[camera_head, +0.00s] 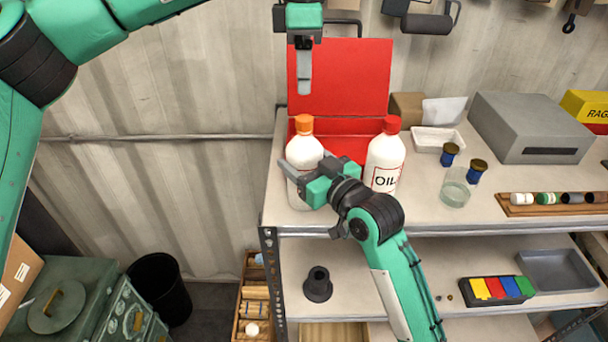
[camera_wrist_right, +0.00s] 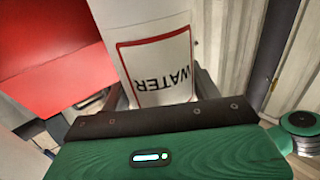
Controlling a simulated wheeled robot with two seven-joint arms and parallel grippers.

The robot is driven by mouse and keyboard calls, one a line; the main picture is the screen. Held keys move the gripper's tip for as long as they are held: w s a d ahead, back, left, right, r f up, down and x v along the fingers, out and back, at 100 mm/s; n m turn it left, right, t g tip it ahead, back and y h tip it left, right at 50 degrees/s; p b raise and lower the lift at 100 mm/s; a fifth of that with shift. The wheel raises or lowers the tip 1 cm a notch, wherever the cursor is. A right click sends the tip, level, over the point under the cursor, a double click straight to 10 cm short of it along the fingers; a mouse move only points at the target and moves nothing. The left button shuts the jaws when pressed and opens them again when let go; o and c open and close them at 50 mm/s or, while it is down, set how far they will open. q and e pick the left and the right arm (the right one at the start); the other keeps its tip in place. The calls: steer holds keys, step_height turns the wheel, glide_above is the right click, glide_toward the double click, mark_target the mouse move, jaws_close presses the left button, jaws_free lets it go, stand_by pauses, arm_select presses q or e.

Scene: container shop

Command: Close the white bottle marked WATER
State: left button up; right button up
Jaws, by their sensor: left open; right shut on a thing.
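The white bottle marked WATER (camera_head: 303,153) stands upright on the top shelf, with an orange cap (camera_head: 303,125) on its top; I cannot tell how tight the cap sits. Its red-framed label (camera_wrist_right: 158,70) faces my right wrist camera. My right gripper (camera_head: 305,180) is shut on the bottle's body, with a finger on each side. My left gripper (camera_head: 304,88) is open and points down, above the orange cap and apart from it. Its fingers line up in this view, so the gap between them is hidden.
A white OIL bottle (camera_head: 386,155) with a red cap stands close on the right. An open red box (camera_head: 340,75) is behind both bottles. A glass jar (camera_head: 455,190), two dark-capped blue jars and a white tray (camera_head: 438,140) stand farther right. Tools hang above.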

arm_select(q)
steer(key=n, duration=0.3)
steer(key=shift+n, duration=0.4)
steer(key=n, duration=0.4)
steer(key=shift+n, duration=0.3)
steer(key=n, duration=0.4)
steer(key=shift+n, duration=0.3)
steer(key=n, duration=1.3)
steer(key=shift+n, duration=0.3)
steer(key=n, duration=0.4)
steer(key=shift+n, duration=0.3)
steer(key=n, duration=0.4)
steer(key=shift+n, duration=0.4)
